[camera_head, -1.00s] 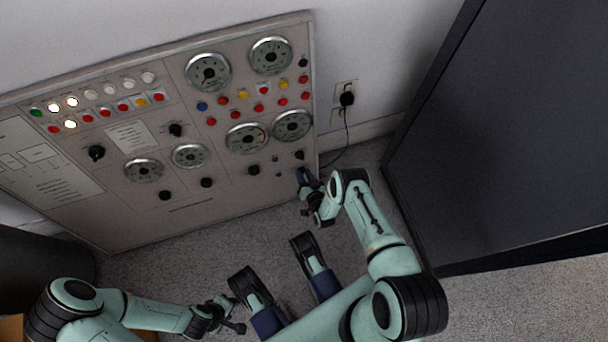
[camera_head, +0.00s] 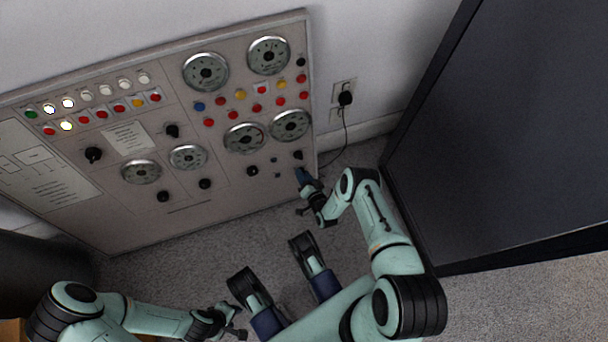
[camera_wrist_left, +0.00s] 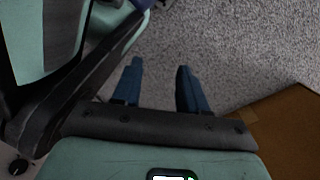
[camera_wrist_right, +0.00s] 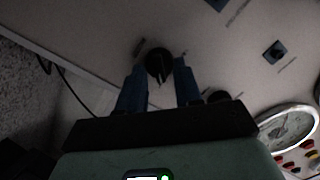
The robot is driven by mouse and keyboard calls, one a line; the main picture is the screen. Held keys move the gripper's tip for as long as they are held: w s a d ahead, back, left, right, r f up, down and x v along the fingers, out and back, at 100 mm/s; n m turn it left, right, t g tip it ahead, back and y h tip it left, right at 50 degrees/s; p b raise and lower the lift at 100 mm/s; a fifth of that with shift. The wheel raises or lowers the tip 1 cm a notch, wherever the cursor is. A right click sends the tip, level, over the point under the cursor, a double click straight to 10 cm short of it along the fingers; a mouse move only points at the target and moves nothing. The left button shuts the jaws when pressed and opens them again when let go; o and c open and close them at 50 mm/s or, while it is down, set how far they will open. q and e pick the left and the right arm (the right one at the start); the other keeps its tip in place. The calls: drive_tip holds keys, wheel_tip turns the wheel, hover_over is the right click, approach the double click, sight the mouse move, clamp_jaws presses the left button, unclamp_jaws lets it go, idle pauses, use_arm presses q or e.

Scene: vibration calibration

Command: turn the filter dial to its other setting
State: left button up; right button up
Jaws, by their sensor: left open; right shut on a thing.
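A round black dial (camera_wrist_right: 160,65) with a pale pointer mark sits on the panel in the right wrist view. The fingertips of my right gripper (camera_wrist_right: 159,72) are on either side of it, shut on it. In the head view my right gripper (camera_head: 301,176) is at the panel's lower right corner and hides this dial. I cannot read the dial's label, so I cannot confirm its setting. My left gripper (camera_head: 238,328) is open and empty above the floor, away from the panel; its two fingers (camera_wrist_left: 160,80) stand apart in the left wrist view.
The grey panel (camera_head: 200,222) carries several gauges, lamps, buttons and other knobs. Another black knob (camera_wrist_right: 218,96) is close to my right finger. A dark cabinet (camera_head: 490,150) stands to the right. A wall socket (camera_head: 345,98) has a cable hanging down. Carpet (camera_head: 185,262) lies clear before the panel.

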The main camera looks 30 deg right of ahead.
drive_tip(key=shift+w+r, duration=0.1)
drive_tip(key=o, duration=1)
use_arm(q)
drive_tip(key=shift+w, duration=0.1)
drive_tip(key=w+d+r+t+p, duration=0.1)
drive_tip(key=w+r+t+p, duration=0.2)
drive_tip(key=w+r+p, duration=0.2)
drive_tip(key=w+r, duration=0.2)
drive_tip(key=w, duration=0.2)
drive_tip(key=shift+w+d+r+m+t, duration=0.15)
drive_tip(key=shift+w+r+m+t, duration=0.15)
drive_tip(key=shift+w, duration=0.05)
use_arm(e)
drive_tip(key=v, duration=1.3)
drive_tip(key=shift+s, duration=0.25)
